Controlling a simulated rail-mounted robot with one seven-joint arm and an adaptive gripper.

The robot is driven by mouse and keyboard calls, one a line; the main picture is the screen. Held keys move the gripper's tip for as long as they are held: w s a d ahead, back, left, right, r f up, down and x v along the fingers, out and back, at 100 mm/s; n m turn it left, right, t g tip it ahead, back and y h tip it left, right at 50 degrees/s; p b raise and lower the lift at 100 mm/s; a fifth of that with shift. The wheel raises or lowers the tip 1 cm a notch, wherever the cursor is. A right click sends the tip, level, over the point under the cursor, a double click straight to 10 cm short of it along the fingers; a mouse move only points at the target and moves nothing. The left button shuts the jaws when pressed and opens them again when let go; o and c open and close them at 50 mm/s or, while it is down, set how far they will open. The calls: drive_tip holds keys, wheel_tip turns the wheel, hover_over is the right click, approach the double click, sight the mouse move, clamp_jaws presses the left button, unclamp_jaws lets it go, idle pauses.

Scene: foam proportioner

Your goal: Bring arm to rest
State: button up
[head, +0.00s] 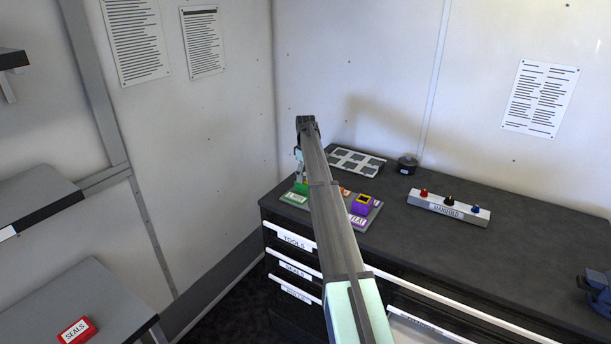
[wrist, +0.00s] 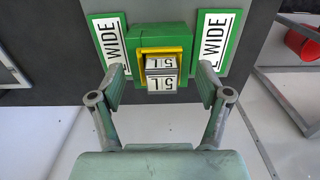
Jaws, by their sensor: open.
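My arm reaches across the middle of the head view toward the far workbench. My gripper (wrist: 160,92) is open in the wrist view, with its two fingers apart. A green block (wrist: 150,35) with a yellow-rimmed front lies just ahead of and between the fingertips; white pieces marked with black characters (wrist: 162,74) show in its opening. I see no finger touching it. White "WIDE" labels on green plates (wrist: 214,40) flank the block. In the head view the green block (head: 301,187) is partly hidden by my arm, and my gripper (head: 298,166) is mostly hidden there too.
The dark workbench (head: 430,245) carries a purple block (head: 361,205), a grey panel of squares (head: 355,162), a black round knob (head: 407,164), a manifold box (head: 448,208) and a blue vise-like item (head: 597,290). A red seals box (head: 77,330) sits lower left. Walls stand close behind the bench.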

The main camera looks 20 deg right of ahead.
drive_tip(key=shift+r, duration=0.1)
drive_tip(key=shift+r+p, duration=1.05)
drive_tip(key=shift+r, duration=1.9)
drive_tip(key=shift+f, duration=0.1)
